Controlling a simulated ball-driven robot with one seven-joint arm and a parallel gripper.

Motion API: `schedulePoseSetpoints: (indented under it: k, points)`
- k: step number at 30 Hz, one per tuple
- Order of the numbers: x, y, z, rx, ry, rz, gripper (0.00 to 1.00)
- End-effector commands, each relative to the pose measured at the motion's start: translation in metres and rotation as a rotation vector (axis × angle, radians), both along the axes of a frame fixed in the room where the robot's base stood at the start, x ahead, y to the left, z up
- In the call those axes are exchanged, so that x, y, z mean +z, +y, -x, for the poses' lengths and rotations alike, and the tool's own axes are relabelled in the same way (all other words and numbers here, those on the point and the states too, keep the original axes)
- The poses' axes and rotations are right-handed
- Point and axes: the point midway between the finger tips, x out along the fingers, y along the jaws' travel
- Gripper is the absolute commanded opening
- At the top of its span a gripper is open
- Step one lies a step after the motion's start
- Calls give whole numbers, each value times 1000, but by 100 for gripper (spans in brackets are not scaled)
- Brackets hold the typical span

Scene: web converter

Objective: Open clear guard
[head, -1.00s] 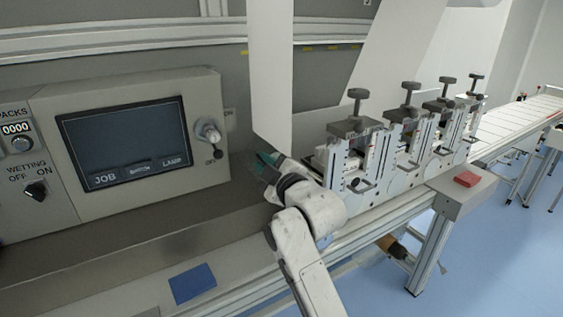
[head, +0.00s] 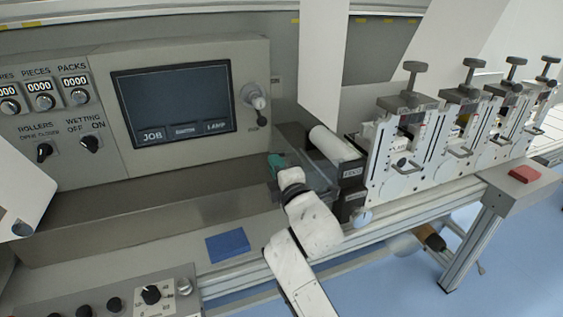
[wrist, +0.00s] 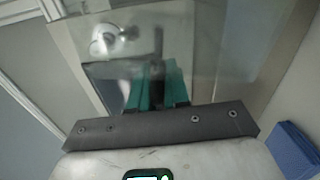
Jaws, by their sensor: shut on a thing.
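The clear guard (head: 317,176) is a see-through panel beside the white roller (head: 334,143) in the head view, left of the row of slotted units. In the wrist view the clear guard (wrist: 235,55) fills much of the picture in front of my gripper, tilted. My gripper (head: 277,163) is at the guard's left side, and my arm hides its lower part. In the wrist view the teal fingers of my gripper (wrist: 157,88) are closed around a dark narrow part, which appears to be the guard's handle.
The control panel with its screen (head: 175,100) and a knob (head: 253,96) stands behind and left of my gripper. Several slotted units (head: 400,150) stand to the right. A blue pad (head: 228,245) lies on the ledge in front. A red block (head: 524,174) sits at the right.

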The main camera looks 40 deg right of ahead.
Motion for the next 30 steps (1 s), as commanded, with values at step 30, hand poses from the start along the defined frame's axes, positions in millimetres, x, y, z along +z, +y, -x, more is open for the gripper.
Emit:
schedulePoseSetpoints:
  k: [30]
  points:
    - [-4, 3, 0, 2, 7, 24, 37]
